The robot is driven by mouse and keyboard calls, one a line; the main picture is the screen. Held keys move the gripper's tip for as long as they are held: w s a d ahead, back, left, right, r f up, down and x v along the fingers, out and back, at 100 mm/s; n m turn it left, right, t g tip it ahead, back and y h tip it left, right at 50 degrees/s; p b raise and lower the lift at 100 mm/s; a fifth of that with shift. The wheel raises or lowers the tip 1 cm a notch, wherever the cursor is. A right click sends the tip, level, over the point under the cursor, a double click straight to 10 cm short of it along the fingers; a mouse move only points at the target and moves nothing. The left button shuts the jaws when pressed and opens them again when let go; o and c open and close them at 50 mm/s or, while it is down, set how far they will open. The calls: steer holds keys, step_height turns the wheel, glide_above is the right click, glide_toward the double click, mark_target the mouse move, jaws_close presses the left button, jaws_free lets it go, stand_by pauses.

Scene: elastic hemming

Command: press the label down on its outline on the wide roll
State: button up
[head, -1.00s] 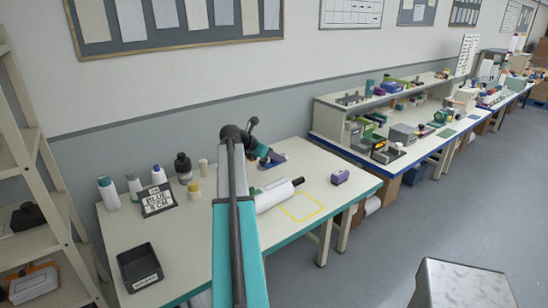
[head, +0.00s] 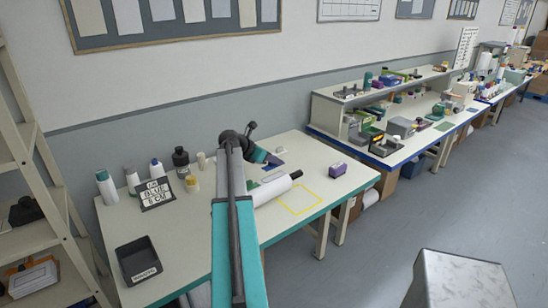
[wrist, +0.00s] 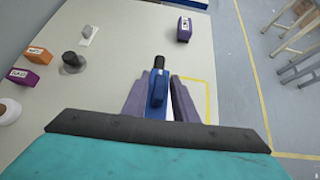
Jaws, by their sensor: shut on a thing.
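The wide roll is probably the white roll (head: 272,189) with a black end, lying on the near bench in the head view. Neither the label nor its outline on the roll can be made out. My gripper (head: 272,160) is behind the roll, towards the wall, in the head view. In the wrist view its two grey-purple fingers (wrist: 158,92) are shut on a blue piece with a black tip (wrist: 158,64). I cannot tell whether that piece touches anything below.
A yellow square outline (head: 281,207) is on the bench right of the roll. A purple box (head: 337,169) stands beyond it. Bottles (head: 107,188), a sign (head: 157,194) and a black tray (head: 138,262) are at left. In the wrist view, an orange box (wrist: 40,56) stands at left.

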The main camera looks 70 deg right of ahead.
steer(key=shift+f, duration=0.65)
stand_by(0.4)
steer(key=shift+w+p, duration=0.1)
steer(key=shift+p, duration=0.2)
stand_by(0.6)
steer(key=shift+f, duration=0.4)
stand_by(0.5)
steer(key=shift+f, duration=1.7)
stand_by(1.8)
steer(key=o, duration=1)
steer(key=shift+c, duration=0.2)
